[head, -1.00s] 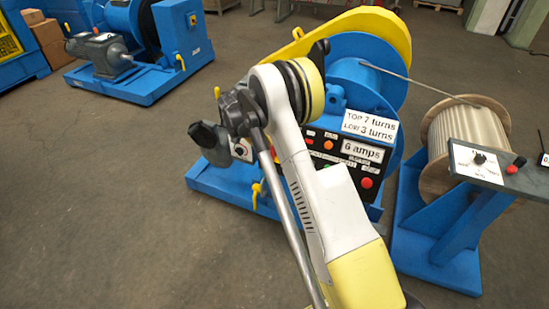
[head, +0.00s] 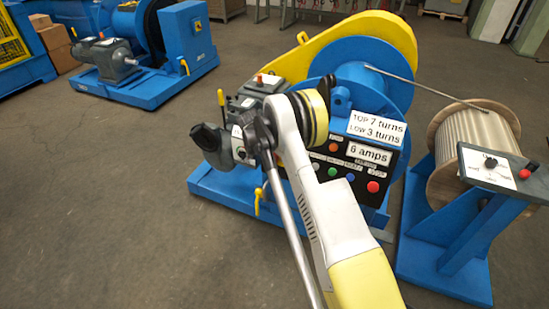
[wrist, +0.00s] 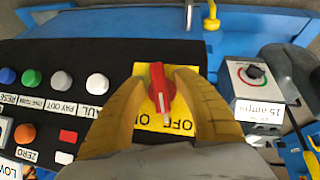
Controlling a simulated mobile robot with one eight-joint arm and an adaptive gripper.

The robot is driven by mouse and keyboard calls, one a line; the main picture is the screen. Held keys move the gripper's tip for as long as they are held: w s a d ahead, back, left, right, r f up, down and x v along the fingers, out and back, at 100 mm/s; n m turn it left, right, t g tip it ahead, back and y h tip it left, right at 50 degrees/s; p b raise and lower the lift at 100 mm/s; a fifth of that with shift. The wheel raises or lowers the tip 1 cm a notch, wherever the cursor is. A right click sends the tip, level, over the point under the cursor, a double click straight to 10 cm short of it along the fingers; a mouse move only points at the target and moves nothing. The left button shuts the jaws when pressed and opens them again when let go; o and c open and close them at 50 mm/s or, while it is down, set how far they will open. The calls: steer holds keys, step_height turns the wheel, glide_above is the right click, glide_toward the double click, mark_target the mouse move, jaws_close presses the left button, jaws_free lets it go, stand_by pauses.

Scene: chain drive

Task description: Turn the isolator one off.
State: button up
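In the wrist view a red rotary switch handle (wrist: 161,85) sits on a yellow plate (wrist: 150,122) on a black control panel. OFF and partly hidden ON lettering show at the plate's lower edge. The handle lies roughly up and down in the picture, with a white mark at its lower end. I cannot tell which label it marks. My gripper (wrist: 161,76) has its two yellow fingers apart, one on each side of the handle. Yellow plate shows between the fingers and the handle. In the head view my arm hides the switch and the gripper fingers.
Push buttons (wrist: 62,82) line the panel left of the switch. A box with a black dial (wrist: 252,74), labelled 15 amps, stands to the right. In the head view, a rope reel (head: 470,150) stands on the right and open floor (head: 90,210) lies to the left.

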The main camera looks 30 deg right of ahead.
jaws_close()
steer(key=shift+n+g+h+b, duration=0.6)
steer(key=shift+n+h, duration=0.2)
steer(key=shift+n, duration=0.1)
steer(key=shift+n+g+h+b, duration=0.5)
steer(key=shift+n+h, duration=0.3)
steer(key=shift+n, duration=0.2)
jaws_free()
